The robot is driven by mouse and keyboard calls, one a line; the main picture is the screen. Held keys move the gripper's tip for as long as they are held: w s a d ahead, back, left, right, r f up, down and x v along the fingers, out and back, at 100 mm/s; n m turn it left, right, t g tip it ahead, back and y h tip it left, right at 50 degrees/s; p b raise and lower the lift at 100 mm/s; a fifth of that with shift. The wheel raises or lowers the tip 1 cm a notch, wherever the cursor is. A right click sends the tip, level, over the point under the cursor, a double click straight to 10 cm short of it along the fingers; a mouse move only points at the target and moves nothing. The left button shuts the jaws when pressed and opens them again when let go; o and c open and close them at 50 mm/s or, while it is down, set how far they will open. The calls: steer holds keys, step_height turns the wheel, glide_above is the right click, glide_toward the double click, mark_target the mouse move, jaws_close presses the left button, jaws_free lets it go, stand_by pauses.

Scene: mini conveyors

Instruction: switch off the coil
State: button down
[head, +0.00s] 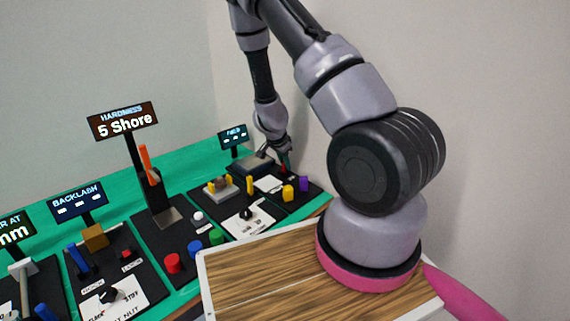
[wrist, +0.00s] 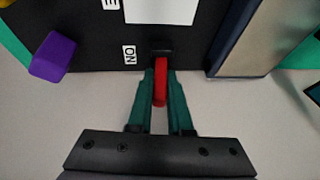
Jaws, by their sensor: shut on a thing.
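A red switch lever (wrist: 160,88) stands in a black mount at the edge of a black board (wrist: 65,20), beside an "ON" label (wrist: 130,54). My gripper (wrist: 160,80) is shut on the lever, with one green finger on each side of it. In the head view my gripper (head: 284,163) reaches down at the board on the far right of the bench, under a small display reading "FIELD" (head: 233,137). The display's value shows only dashes. The fingers partly hide the lever's sides.
Other boards with knobs, buttons and posts fill the green bench (head: 185,174) to the left.

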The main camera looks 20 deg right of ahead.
steer(key=shift+s+f, duration=0.15)
steer(key=shift+f, duration=0.1)
steer(key=shift+a+g, duration=0.1)
steer(key=shift+g, duration=0.3)
steer(key=shift+w+r+g+h, duration=0.15)
steer(key=shift+w+g+h, duration=0.15)
steer(key=shift+w, duration=0.05)
steer(key=shift+r, duration=0.1)
steer(key=c, duration=0.8)
jaws_free()
steer(key=shift+c, duration=0.2)
steer(key=v, duration=1.1)
